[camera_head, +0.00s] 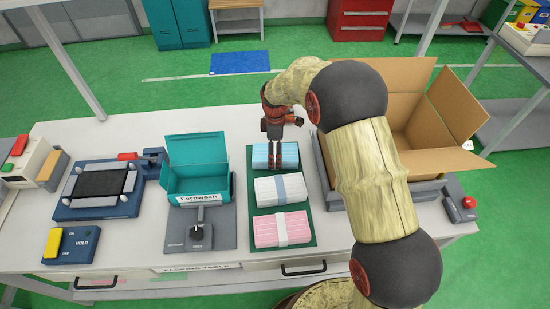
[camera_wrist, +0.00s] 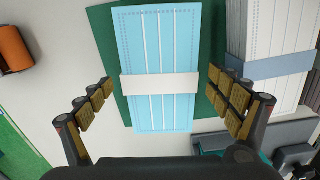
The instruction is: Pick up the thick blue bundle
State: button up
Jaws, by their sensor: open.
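The thick blue bundle (camera_head: 287,157) lies at the far end of a green mat (camera_head: 310,232) on the table, partly hidden behind my gripper in the head view. In the wrist view the blue bundle (camera_wrist: 135,50) shows pleated light blue sheets with a white band across the middle. My gripper (camera_head: 273,165) is over it, pointing down. In the wrist view my gripper (camera_wrist: 163,98) is open, one finger on each side of the bundle, with gaps between the fingers and its edges. I cannot tell the exact height of the fingertips.
A white bundle with a blue-grey band (camera_head: 265,188) and a pink bundle (camera_head: 267,231) lie on the same mat, nearer. A teal box (camera_head: 197,184) stands to the left. An open cardboard box (camera_head: 437,140) is to the right, partly behind my arm.

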jog(key=shift+f, duration=0.95)
jog(key=shift+r, duration=0.1)
jog(key=shift+c, duration=0.5)
jog(key=c, duration=1.1)
jog(key=shift+c, duration=0.5)
